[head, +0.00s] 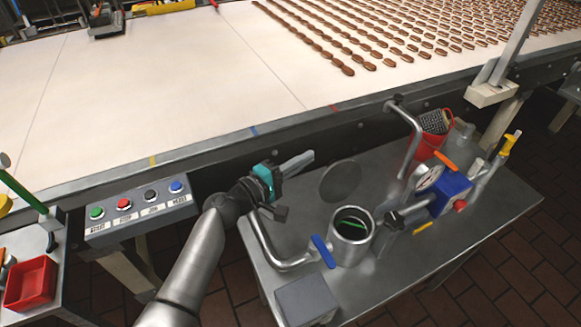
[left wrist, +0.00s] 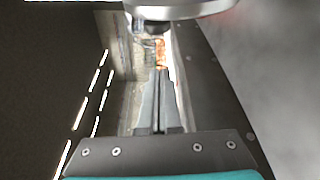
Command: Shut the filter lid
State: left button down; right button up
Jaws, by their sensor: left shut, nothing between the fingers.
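The filter (head: 342,252) is a metal cylinder on the steel side table, its round mouth uncovered and something green showing inside. The filter lid (head: 340,181) is a dark grey disc just behind the mouth, raised and clear of it; its hinge cannot be made out. My left gripper (head: 309,157) is to the upper left of the lid, its fingers pointing right. A small gap shows between fingertips and lid in the head view. The fingers are together and empty; they also show in the left wrist view (left wrist: 160,105). My right gripper is not in view.
A blue-handled pipe (head: 323,251) joins the filter's left side. A black-handled valve (head: 393,220), a blue pump block (head: 446,193) and a red bucket (head: 429,140) stand to the right. The conveyor (head: 180,90) runs behind, with a button panel (head: 137,210) at its front edge.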

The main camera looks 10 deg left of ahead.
aim_at(336, 178)
pick_arm(q)
jog(key=d, duration=0.1)
jog(key=d+p, duration=0.1)
jog(key=s+d+p, duration=0.1)
jog(key=d, duration=0.1)
jog(key=shift+r, duration=0.25)
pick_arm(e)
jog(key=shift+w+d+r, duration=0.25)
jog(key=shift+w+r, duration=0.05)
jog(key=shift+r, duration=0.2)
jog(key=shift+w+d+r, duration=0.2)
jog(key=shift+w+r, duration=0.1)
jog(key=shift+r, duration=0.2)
pick_arm(q)
jog(key=shift+s, duration=0.1)
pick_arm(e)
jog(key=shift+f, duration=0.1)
